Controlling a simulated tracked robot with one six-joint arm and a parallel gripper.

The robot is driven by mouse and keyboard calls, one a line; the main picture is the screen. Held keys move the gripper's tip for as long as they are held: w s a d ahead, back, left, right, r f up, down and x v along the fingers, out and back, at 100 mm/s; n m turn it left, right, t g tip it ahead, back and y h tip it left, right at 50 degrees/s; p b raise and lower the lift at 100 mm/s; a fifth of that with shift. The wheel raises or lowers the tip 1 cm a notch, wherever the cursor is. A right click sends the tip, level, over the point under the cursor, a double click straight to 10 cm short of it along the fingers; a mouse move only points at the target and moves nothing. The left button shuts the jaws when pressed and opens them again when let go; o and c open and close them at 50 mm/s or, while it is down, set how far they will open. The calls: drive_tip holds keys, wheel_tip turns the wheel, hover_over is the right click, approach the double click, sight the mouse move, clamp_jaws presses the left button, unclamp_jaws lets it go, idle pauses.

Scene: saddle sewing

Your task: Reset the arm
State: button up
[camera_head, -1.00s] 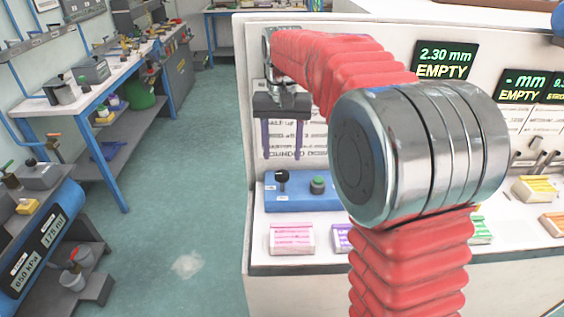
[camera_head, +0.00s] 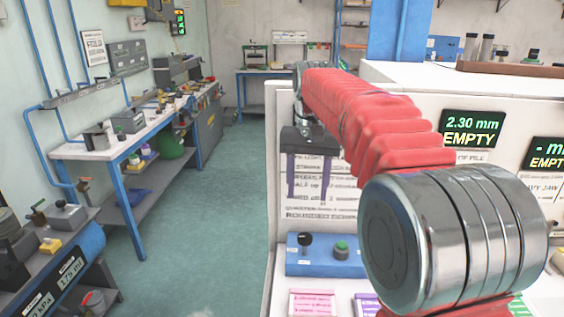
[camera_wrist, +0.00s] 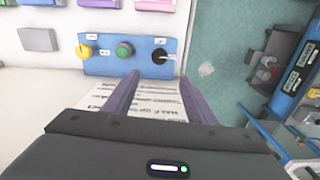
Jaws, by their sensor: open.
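My gripper (camera_head: 308,194) hangs with its two purple fingers pointing down, in front of the white panel with printed text. The fingers are apart and nothing is between them. It also shows in the wrist view (camera_wrist: 155,80), with the printed sheet (camera_wrist: 148,98) behind the fingers. A blue control box (camera_head: 318,268) with a black knob and a green button sits below the gripper, apart from it. In the wrist view the box (camera_wrist: 108,66) also shows a yellow knob. My red-sleeved arm covers part of the bench.
A pink block (camera_head: 312,302) and a purple block (camera_head: 366,304) lie in front of the control box. A display (camera_head: 472,134) reads 2.30 mm EMPTY. A workbench (camera_head: 95,152) with tools stands at the left. The green floor (camera_head: 205,260) between is clear.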

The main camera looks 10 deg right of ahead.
drive_tip(key=shift+n+t, duration=0.3)
drive_tip(key=shift+n, duration=0.3)
drive_tip(key=f, duration=0.1)
drive_tip(key=s+f, duration=0.1)
drive_tip(key=f, duration=0.3)
drive_tip(key=shift+s+f, duration=0.15)
drive_tip(key=shift+s, duration=0.1)
drive_tip(key=s+f+n+t, duration=0.1)
drive_tip(key=s+f+t, duration=0.1)
drive_tip(key=s, duration=1.1)
drive_tip(key=s+d+f+t, duration=0.1)
drive_tip(key=s+f+t, duration=0.1)
drive_tip(key=s, duration=1.1)
drive_tip(key=shift+s+n+t, duration=0.25)
drive_tip(key=shift+n+t, duration=0.15)
